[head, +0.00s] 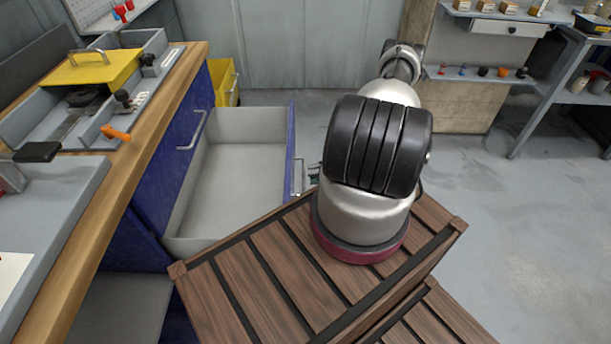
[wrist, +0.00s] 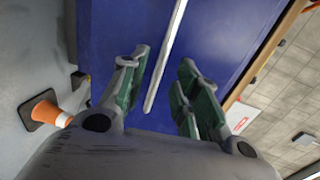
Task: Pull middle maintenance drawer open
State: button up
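A drawer stands open below the bench top in the head view, with an empty light grey tray (head: 235,165) and a blue front panel (head: 291,140). It is below a shut blue drawer front (head: 170,150) with its own handle (head: 192,131). The open drawer's handle (head: 298,178) shows beside my gripper (head: 313,172), which my arm mostly hides. In the wrist view, the pale handle bar (wrist: 168,55) runs between the two green-padded fingers of my gripper (wrist: 161,76). The fingers are apart, with gaps visible beside the bar.
A wooden bench top (head: 140,140) carries grey trays and a yellow box (head: 93,68). A yellow bin (head: 227,82) stands behind the drawer. Shelving is at the back right. Floor on the right is clear. An orange cone (wrist: 47,112) shows in the wrist view.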

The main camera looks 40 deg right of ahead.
jog(key=v, duration=0.7)
dwell(0.4)
